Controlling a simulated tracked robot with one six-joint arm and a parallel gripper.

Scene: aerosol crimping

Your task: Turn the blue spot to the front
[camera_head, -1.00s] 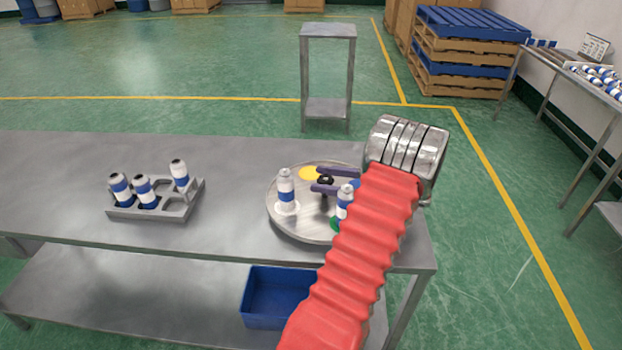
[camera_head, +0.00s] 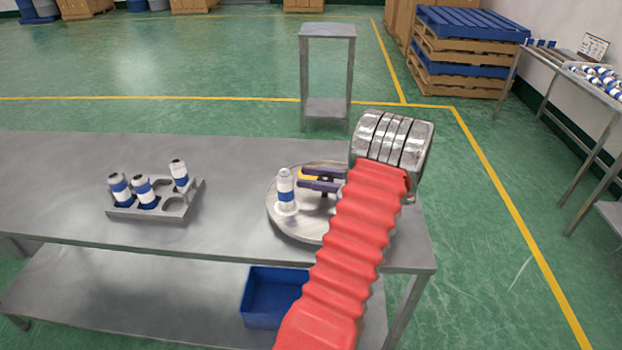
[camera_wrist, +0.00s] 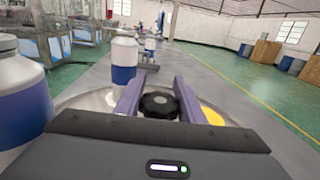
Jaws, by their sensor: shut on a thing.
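The round metal turntable (camera_head: 303,228) sits on the bench, partly hidden by my arm. My gripper (camera_head: 301,178) reaches over its middle from the right. In the wrist view, its purple fingers (camera_wrist: 158,82) are shut on the black knob (camera_wrist: 158,106), one on each side. A yellow spot (camera_wrist: 212,116) lies just right of the fingers there. A white can with a blue band (camera_head: 285,188) stands upright at the turntable's left. The wrist view shows a near can (camera_wrist: 22,95) at left and another can (camera_wrist: 124,62) beyond. The blue spot is hidden now.
A grey rack (camera_head: 175,208) with several cans stands on the bench to the left, clear of the turntable. A blue bin (camera_head: 270,295) is on the lower shelf. A small metal stand (camera_head: 328,75) is behind the bench.

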